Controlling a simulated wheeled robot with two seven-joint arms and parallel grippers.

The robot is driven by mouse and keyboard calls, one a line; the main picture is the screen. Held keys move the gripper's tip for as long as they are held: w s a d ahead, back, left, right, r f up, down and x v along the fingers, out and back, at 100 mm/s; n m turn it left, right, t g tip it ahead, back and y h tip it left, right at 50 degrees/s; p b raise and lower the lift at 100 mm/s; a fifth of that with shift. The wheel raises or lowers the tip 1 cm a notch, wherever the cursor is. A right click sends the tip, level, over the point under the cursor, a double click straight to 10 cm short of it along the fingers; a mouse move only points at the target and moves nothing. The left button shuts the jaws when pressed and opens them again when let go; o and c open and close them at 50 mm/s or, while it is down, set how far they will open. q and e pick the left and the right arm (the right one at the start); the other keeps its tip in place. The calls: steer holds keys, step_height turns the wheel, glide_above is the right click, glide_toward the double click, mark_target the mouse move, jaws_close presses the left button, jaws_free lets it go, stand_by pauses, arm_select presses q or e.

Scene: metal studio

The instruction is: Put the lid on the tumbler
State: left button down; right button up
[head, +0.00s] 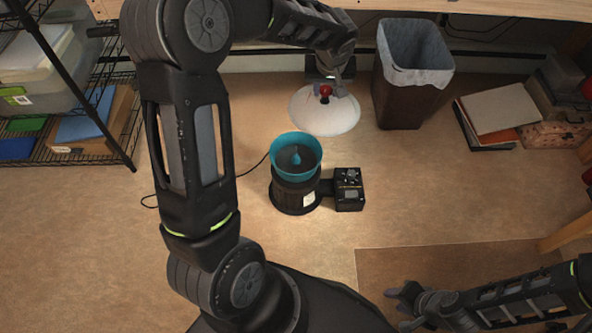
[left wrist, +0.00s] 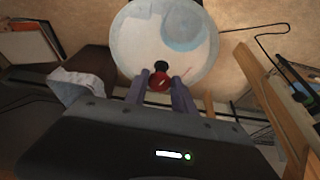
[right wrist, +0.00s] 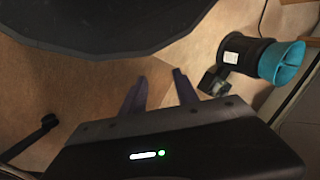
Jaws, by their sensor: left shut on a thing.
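The tumbler (head: 297,190) stands upright on the floor, a dark round body with an open teal bowl (head: 296,135) and a centre cone; a black control box (head: 349,195) is at its right. It also shows in the right wrist view (right wrist: 243,53). The lid (head: 318,118) is a pale, see-through disc with a red knob, up and right of the tumbler in the head view, apart from it. My left gripper (head: 327,90) is shut on the red knob (left wrist: 159,82); a bluish round patch shows through the lid (left wrist: 140,45). My right gripper (right wrist: 160,82) is open and empty, low at right.
A lined waste bin (head: 405,95) stands right of the lid. A wire shelf (head: 75,150) with boxes is at left, and books (head: 500,110) lie at right. A cable (head: 190,178) runs left of the tumbler. The floor in front is largely clear.

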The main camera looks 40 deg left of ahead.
arm_select(q)
steer(key=a+f+n+b, duration=0.2)
steer(key=a+f+b, duration=0.2)
steer(key=f+b, duration=0.3)
steer(key=a+f+n+y+b, duration=0.1)
steer(key=a+f+b, duration=0.4)
steer(key=f, duration=0.5)
steer(key=shift+f+n+g+b, duration=0.2)
steer(key=shift+n+g+b, duration=0.3)
steer(key=shift+b, duration=0.4)
step_height(320, 180, down, 5)
steer(key=shift+f+b, duration=0.1)
steer(key=shift+b, duration=0.95)
